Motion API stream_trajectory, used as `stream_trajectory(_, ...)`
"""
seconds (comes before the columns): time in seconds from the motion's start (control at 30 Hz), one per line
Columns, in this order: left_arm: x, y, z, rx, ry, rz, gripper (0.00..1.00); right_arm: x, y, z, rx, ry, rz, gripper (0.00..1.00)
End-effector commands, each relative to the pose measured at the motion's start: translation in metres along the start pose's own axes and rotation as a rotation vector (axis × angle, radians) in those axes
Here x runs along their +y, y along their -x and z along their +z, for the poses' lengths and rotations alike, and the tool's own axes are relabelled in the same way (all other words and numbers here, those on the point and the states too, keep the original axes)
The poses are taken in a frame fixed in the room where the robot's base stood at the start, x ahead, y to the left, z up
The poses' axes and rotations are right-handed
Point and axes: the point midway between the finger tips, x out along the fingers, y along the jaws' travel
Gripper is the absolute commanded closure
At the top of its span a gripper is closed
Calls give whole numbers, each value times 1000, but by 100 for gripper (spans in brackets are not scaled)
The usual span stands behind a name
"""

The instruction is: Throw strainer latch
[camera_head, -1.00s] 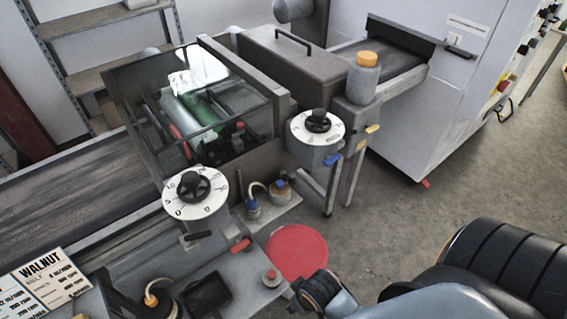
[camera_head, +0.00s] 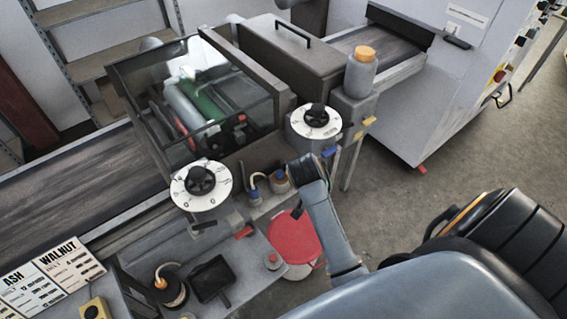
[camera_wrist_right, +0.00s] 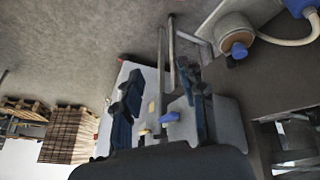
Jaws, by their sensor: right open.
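I cannot tell for certain which part is the strainer latch. A blue lever (camera_head: 329,152) and a yellow lever (camera_head: 369,120) stick out below the right dial. In the right wrist view, the blue lever (camera_wrist_right: 170,117) and yellow lever (camera_wrist_right: 144,131) show between and beyond my fingers. My right gripper (camera_wrist_right: 162,103) is open and empty, apart from the levers. In the head view my right arm reaches up to just below the right dial; its fingers are not clearly seen there. A red lever (camera_head: 243,231) sits below the left dial. My left gripper is not in view.
The left dial (camera_head: 201,184), right dial (camera_head: 316,121) and orange-capped bottle (camera_head: 361,72) are nearby. A red disc (camera_head: 291,238) lies low beside the arm. Floor to the right is clear.

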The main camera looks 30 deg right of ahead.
Motion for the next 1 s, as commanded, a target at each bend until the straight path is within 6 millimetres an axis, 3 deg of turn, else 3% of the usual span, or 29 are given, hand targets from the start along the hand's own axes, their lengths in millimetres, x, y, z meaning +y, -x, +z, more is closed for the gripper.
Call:
stream_trajectory(0.03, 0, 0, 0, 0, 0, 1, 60, -8, -7, -18, -6, -88, 23, 59)
stream_trajectory(0.2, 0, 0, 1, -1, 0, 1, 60, -44, -21, -67, -51, -407, 115, 59)
stream_trajectory(0.4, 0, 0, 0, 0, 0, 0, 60, -106, -6, -99, -101, -622, 160, 59)
stream_trajectory(0.53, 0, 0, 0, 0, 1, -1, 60, -136, 8, -109, -114, -680, 164, 59)
stream_trajectory(0.73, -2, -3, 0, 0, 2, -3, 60, -150, 14, -113, -116, -708, 167, 59)
stream_trajectory(1.0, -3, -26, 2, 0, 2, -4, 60, -148, -12, -107, -116, -707, 167, 59)
